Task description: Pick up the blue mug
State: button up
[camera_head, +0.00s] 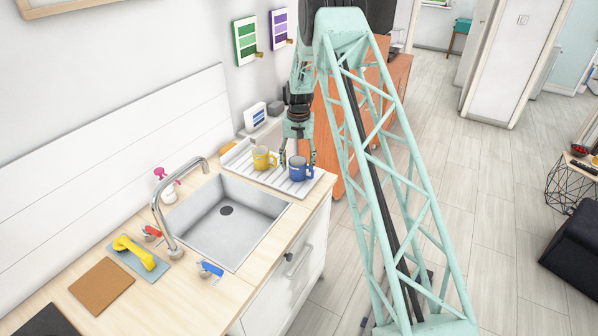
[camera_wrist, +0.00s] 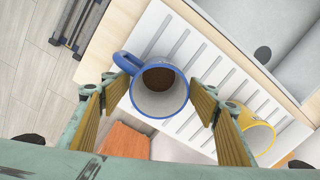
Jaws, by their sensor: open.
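The blue mug (camera_head: 299,169) stands upright on a white ridged drainboard (camera_head: 267,178) at the far end of the sink. In the wrist view the blue mug (camera_wrist: 159,91) is seen from above, with a blue rim, a pale inside and something brown at the bottom. Its handle points to the upper left there. My gripper (camera_head: 298,163) is open above the drainboard. In the wrist view its fingers (camera_wrist: 160,103) lie on either side of the mug, with the left pad close to the handle. I cannot tell whether either pad touches it.
A yellow mug (camera_head: 264,158) stands beside the blue one, and the wrist view shows it (camera_wrist: 258,137) just beyond the right finger. The sink (camera_head: 226,216) with a tall curved tap (camera_head: 160,212) lies nearer. The counter's front edge is close to the blue mug.

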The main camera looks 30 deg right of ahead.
jog(key=shift+f, duration=1.4)
jog(key=shift+c, duration=0.7)
jog(key=c, duration=1)
jog(key=shift+r, duration=0.15)
jog(key=shift+r, duration=1.45)
jog(key=shift+s+r, duration=0.1)
jog(key=shift+r, duration=0.05)
jog(key=s+a+r+b, duration=0.1)
jog(key=s+a+b, duration=0.2)
jog(key=s, duration=1.1)
jog(key=a, duration=0.3)
jog(key=shift+s+a+r, duration=0.15)
jog(key=shift+s+r, duration=0.05)
jog(key=shift+s, duration=0.05)
